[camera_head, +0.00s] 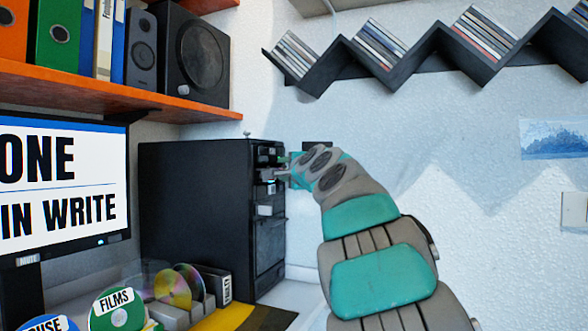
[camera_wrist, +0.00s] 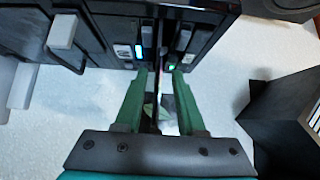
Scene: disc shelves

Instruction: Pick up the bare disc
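My gripper (camera_head: 284,168) is at the front of the black computer tower (camera_head: 195,215), at the height of its upper drive bays. In the wrist view, the two green fingers of my gripper (camera_wrist: 158,72) stand apart and point at the tower front (camera_wrist: 115,25). A narrow dark strip with a pale, pinkish patch shows between the fingers; I cannot tell whether it is a disc seen edge-on. Two shiny unlabelled discs, a gold one (camera_head: 171,289) and a rainbow one (camera_head: 191,277), stand upright in a grey rack on the desk.
A green disc labelled FILMS (camera_head: 115,310) and a blue labelled disc (camera_head: 48,324) stand at the lower left. A monitor (camera_head: 65,185) is left of the tower. An orange shelf (camera_head: 115,95) with binders and speakers hangs above. A zigzag wall shelf (camera_head: 395,75) holds cases.

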